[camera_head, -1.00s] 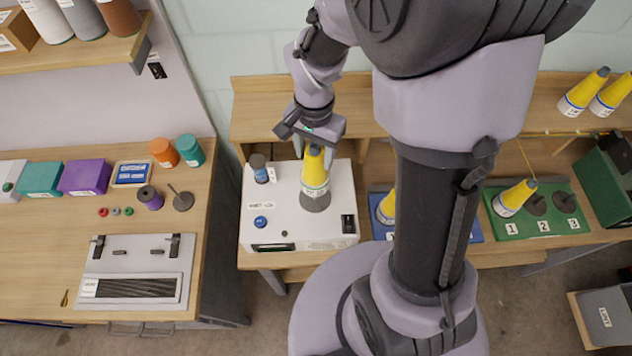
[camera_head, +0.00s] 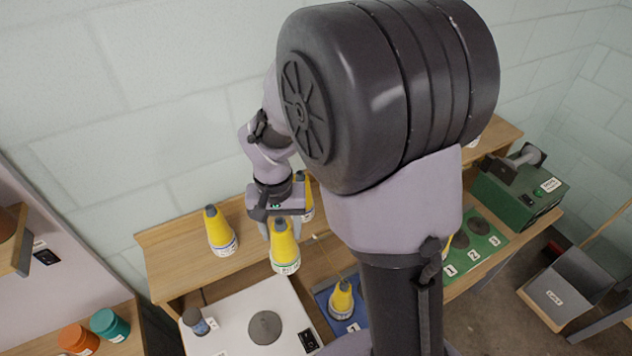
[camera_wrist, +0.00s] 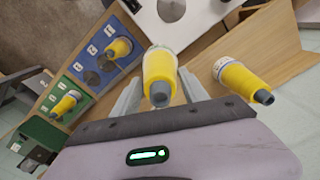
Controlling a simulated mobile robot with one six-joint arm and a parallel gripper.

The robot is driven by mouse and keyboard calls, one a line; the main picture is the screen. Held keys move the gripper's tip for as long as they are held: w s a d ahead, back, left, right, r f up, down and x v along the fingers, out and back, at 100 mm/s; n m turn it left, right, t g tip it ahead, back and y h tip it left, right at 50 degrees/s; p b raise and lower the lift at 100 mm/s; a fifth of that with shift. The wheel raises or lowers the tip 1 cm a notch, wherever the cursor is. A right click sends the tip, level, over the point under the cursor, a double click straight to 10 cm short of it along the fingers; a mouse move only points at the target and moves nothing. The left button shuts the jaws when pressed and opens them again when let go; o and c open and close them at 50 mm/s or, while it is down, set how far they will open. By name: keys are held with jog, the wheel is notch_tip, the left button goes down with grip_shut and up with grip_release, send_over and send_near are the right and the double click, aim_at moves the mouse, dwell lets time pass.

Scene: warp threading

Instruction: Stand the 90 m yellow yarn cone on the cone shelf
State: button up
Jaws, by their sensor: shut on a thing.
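My gripper (camera_head: 281,222) is shut on a yellow yarn cone (camera_head: 285,250) with a white label band at its base; the label is too small to read. The cone is upright and held in the air, above the edge between the wooden cone shelf (camera_head: 165,262) and the white box. In the wrist view the held cone (camera_wrist: 158,72) sits between my two fingers (camera_wrist: 158,92). Another yellow cone (camera_head: 220,232) stands on the shelf to the left of the held one; it also shows in the wrist view (camera_wrist: 238,76). A further cone (camera_head: 306,203) shows partly behind my gripper.
A yellow cone (camera_head: 341,300) stands on the blue rack (camera_wrist: 80,65). The green rack (camera_head: 475,240) is at right. Shelf room shows between the standing cones.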

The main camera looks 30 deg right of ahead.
jog(key=w+f, duration=0.2)
jog(key=w, duration=0.5)
jog(key=w+f+p, duration=0.1)
jog(key=w+f, duration=0.2)
jog(key=w, duration=0.5)
jog(key=shift+w+f, duration=0.15)
jog(key=shift+f, duration=0.05)
jog(key=o, duration=1.1)
